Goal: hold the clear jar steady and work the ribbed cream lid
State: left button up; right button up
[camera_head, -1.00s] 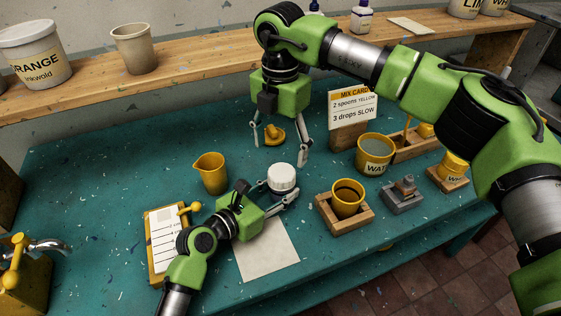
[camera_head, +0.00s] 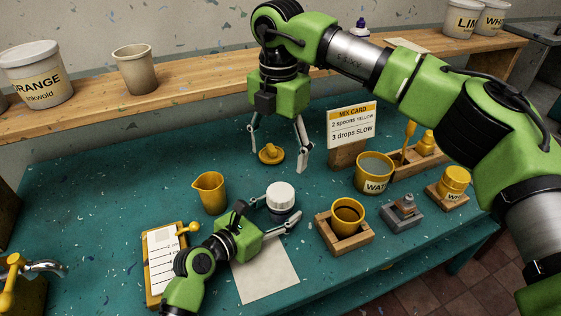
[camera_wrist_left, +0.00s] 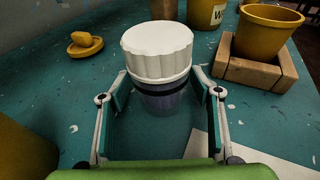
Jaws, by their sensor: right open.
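The jar (camera_head: 279,213) stands upright on the teal table, with the ribbed cream lid (camera_head: 280,196) seated on top. In the left wrist view the lid (camera_wrist_left: 157,48) is large and central, and the dark, see-through jar body (camera_wrist_left: 163,98) shows below it. My left gripper (camera_wrist_left: 160,75) is open, with one finger on each side of the jar and small gaps showing. In the head view my left gripper (camera_head: 277,208) reaches the jar from the lower left. My right gripper (camera_head: 278,158) is open and empty, pointing down behind the jar.
A yellow knobbed piece (camera_head: 271,154) lies by my right fingers. A yellow jug (camera_head: 210,192) stands left, and a clipboard (camera_head: 161,262) lies front left. A cup in a wooden holder (camera_head: 345,232) and a water pot (camera_head: 374,173) stand right. Paper (camera_head: 266,275) lies in front.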

pick_arm(q)
jog(key=shift+r, duration=0.1)
jog(key=v, duration=1.2)
